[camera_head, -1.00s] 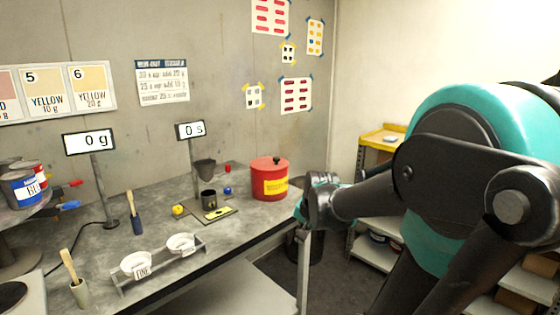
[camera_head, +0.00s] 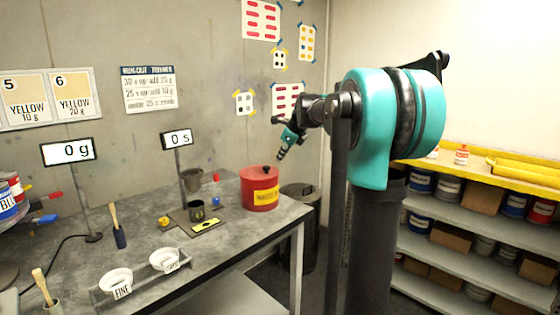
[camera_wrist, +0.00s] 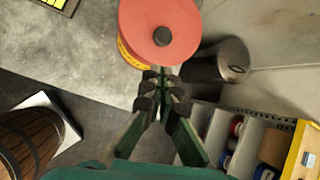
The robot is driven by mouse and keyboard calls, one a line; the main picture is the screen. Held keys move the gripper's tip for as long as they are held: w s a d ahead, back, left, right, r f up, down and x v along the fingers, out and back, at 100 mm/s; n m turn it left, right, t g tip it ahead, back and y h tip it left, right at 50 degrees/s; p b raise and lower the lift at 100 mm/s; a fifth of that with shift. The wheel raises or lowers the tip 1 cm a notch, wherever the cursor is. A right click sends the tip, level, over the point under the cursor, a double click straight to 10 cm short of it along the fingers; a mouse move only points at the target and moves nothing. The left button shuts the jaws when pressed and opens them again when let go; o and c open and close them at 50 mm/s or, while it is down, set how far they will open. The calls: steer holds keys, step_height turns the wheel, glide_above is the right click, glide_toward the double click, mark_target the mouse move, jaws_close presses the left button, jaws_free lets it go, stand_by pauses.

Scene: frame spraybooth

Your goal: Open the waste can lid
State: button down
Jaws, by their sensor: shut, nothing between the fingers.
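The red can (camera_head: 260,189) with a yellow label stands near the right end of the bench, its lid on and a dark knob on top. The label's writing is too small to read. In the wrist view its red lid (camera_wrist: 140,22) and dark knob (camera_wrist: 162,36) show at the top. My gripper (camera_head: 281,156) is above and slightly right of the can, pointing down, apart from it. In the wrist view my gripper (camera_wrist: 163,82) is shut and empty, its fingertips just below the lid in the picture.
A dark grey bin (camera_head: 301,245) stands on the floor beyond the bench's right end; it also shows in the wrist view (camera_wrist: 222,62). Shelves (camera_head: 470,217) with paint cans and boxes stand at right.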

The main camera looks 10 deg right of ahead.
mark_target(271, 174)
steer(key=x, duration=0.8)
